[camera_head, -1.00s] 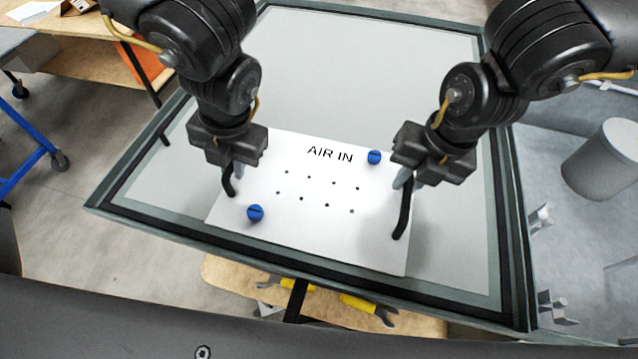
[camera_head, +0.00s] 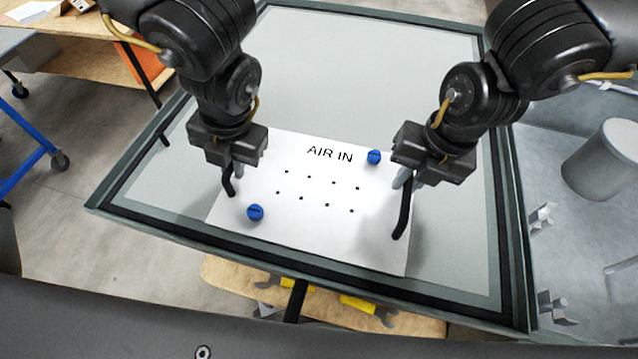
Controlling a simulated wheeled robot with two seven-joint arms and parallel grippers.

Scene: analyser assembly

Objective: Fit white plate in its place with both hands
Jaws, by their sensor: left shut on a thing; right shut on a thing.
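The white plate (camera_head: 318,228) carries the words AIR IN, several small holes and two blue knobs. One blue knob (camera_head: 255,212) is near its front left, the other (camera_head: 374,157) near its back right. The plate is over the light grey panel of the dark-framed case (camera_head: 360,60); I cannot tell whether it touches the panel. My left gripper (camera_head: 230,182) is shut on a black handle at the plate's left side. My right gripper (camera_head: 402,205) is shut on the black handle at its right side. The fingertips are partly hidden by the gripper bodies.
The case's raised dark rim (camera_head: 300,262) runs close in front of the plate. A grey cylinder (camera_head: 605,160) stands at the right. A wooden surface with yellow-handled tools (camera_head: 360,304) lies below the front edge. The panel behind the plate is clear.

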